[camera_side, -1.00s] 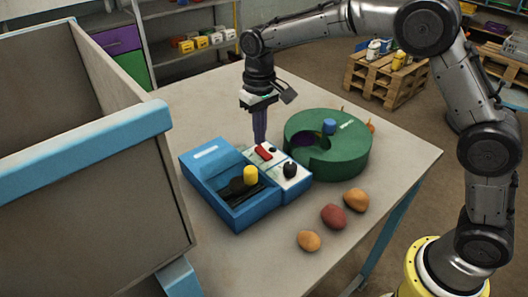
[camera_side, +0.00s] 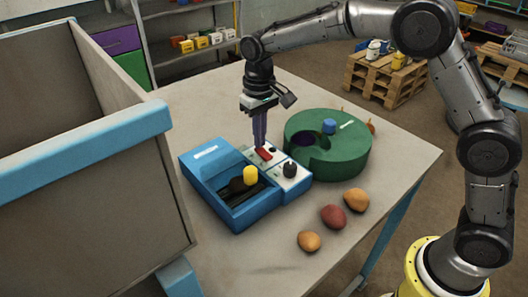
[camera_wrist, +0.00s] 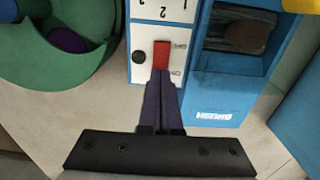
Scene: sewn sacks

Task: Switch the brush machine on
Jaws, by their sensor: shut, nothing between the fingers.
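The brush machine (camera_side: 222,208) is a blue box on the table with an open well and a yellow knob (camera_side: 250,175). Its white panel (camera_side: 294,183) carries a red switch (camera_side: 265,154) and a black dial (camera_side: 290,169). My gripper (camera_side: 260,145) is shut and empty, pointing down with its tips at the red switch. In the wrist view the fingertips (camera_wrist: 161,74) meet the lower end of the red switch (camera_wrist: 161,54); I cannot tell whether they press it. Small marks beside the switch are too small to read.
A green round container (camera_side: 340,155) with a blue knob stands close to the right of the machine. Several potato-like lumps (camera_side: 333,216) lie at the table's front right. A large grey bin (camera_side: 90,190) with a blue rim stands at the left.

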